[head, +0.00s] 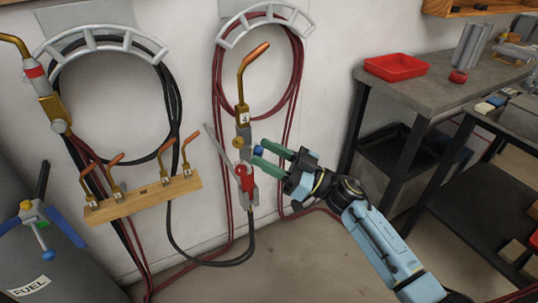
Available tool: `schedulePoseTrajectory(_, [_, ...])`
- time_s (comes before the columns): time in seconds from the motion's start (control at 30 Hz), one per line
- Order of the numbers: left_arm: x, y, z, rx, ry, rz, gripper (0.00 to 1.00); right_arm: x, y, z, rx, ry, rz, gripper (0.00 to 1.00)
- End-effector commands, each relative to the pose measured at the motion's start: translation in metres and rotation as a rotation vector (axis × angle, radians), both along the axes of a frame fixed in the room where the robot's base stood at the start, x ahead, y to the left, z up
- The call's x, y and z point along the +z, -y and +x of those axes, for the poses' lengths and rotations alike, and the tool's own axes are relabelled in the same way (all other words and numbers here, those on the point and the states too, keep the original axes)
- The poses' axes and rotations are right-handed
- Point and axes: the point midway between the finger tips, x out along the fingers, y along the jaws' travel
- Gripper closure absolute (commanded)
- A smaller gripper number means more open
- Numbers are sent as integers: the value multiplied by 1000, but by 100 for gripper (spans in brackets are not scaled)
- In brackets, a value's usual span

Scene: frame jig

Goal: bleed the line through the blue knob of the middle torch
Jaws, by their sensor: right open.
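The torch (243,116) near the middle of the head view hangs upright by the wall, with a copper tip bent to the right and a label reading 4. Its blue knob (258,152) sticks out to the right of the body. A brass-coloured knob (238,155) is on the left side. My right gripper (260,153) comes in from the right with its green fingers open. Its fingertips are around the blue knob, one above and one below; I cannot tell whether they touch it. My left gripper is not in view.
A red clamp-like part (244,177) and a grey lever sit below the torch. Red hoses (219,100) hang on a wall rack. Another torch (45,95), a wooden tip holder (145,198) and a FUEL cylinder (75,265) are left. A workbench (440,92) with a red tray stands right.

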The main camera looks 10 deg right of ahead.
Motion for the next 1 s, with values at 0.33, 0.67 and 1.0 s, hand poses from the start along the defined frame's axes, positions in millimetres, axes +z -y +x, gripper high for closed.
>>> schedulePoseTrajectory(0.33, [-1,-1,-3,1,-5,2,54,0,0,0,0,0,0,97])
schedulePoseTrajectory(0.67, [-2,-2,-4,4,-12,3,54,-1,1,1,-1,38,-22,99])
schedulePoseTrajectory(1.0, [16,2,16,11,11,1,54,-1,2,2,0,242,-129,99])
